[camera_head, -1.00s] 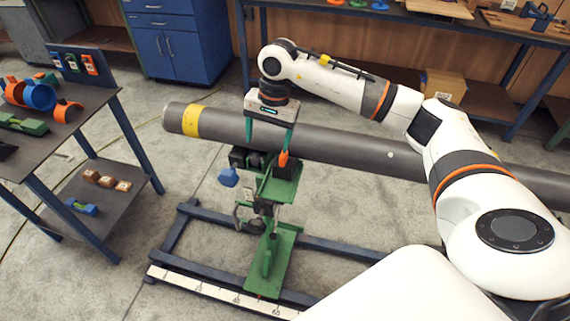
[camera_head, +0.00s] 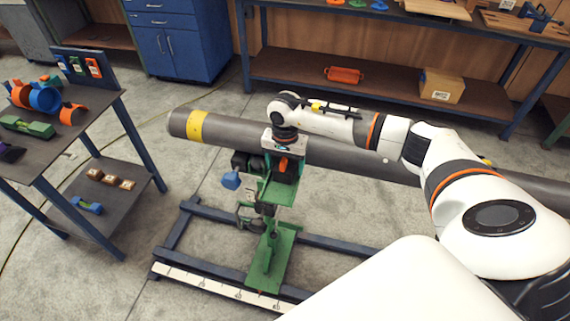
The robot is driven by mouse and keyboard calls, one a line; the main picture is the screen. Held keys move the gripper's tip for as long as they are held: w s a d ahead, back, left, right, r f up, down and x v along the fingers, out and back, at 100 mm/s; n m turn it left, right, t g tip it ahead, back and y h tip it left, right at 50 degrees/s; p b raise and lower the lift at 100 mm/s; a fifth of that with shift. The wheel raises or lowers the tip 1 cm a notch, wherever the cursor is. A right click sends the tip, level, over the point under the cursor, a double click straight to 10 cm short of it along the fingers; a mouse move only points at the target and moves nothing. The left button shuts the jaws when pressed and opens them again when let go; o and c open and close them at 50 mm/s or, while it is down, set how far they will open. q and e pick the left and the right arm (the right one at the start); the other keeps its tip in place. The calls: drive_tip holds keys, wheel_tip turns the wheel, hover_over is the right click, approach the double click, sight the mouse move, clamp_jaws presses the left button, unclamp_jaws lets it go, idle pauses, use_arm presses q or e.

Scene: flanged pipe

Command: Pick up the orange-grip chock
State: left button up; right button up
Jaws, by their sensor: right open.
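The orange-grip chock (camera_head: 283,163) sits on top of the green pipe stand (camera_head: 277,190), close against the near side of the grey pipe (camera_head: 345,155). Only its orange grip shows clearly; its dark body partly blends with the stand. My right gripper (camera_head: 284,167) points down over it, with its two fingers apart on either side of the grip. I cannot tell whether the fingers touch it. My left gripper is out of view.
The pipe has a yellow band (camera_head: 196,126) and runs behind my right gripper. A blue knob (camera_head: 231,180) sticks out left of the stand. A blue floor frame (camera_head: 333,246) lies beneath. A side table (camera_head: 75,139) with parts stands at the left.

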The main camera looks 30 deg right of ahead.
drive_tip(key=shift+f, duration=0.5)
drive_tip(key=shift+c, duration=0.2)
drive_tip(key=c, duration=1.1)
drive_tip(key=shift+r, duration=0.1)
drive_tip(key=shift+c, duration=0.2)
